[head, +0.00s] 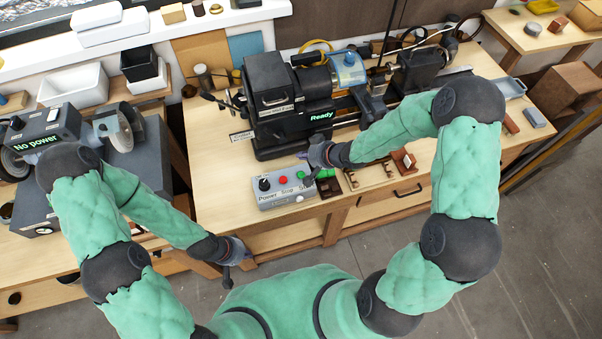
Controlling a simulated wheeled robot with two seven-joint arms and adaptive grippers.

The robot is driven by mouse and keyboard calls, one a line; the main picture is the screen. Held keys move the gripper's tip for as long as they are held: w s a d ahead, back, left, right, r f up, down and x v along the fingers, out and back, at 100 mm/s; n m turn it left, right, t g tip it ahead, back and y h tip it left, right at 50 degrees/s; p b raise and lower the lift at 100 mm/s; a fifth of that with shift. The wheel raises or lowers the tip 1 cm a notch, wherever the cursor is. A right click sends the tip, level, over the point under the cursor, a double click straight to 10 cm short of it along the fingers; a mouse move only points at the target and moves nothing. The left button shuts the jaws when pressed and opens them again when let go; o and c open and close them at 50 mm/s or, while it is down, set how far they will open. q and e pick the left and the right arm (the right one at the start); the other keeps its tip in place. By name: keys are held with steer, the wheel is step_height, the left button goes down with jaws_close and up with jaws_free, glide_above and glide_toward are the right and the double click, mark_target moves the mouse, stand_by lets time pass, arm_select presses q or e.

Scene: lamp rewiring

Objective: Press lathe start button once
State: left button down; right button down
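The lathe (272,85) stands on the wooden bench, and its front display (321,116) reads "Ready". A grey control box (285,200) sits on the bench in front of it. The box carries a dark power knob (264,184), a red stop button (283,180) and a label whose right end is covered. My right gripper (312,174) is over the right end of the box and hides most of the start button there. I cannot tell whether it touches the button, or whether its fingers are closed. My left gripper (232,266) hangs in front of the bench, away from the box; its fingers are too small to judge.
A grinder (118,132) stands on the left bench, with a display (36,140) reading "No power". Bench surface left of the box is clear.

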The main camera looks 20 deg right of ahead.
steer(key=shift+f, duration=0.15)
steer(key=b, duration=0.8)
glide_above(303, 175)
step_height(303, 175, down, 8)
steer(key=shift+r, duration=0.2)
steer(key=shift+w+f+b, duration=0.1)
steer(key=shift+f+b, duration=0.25)
steer(key=shift+f, duration=0.1)
steer(key=shift+f, duration=0.15)
stand_by(0.5)
steer(key=shift+f, duration=0.3)
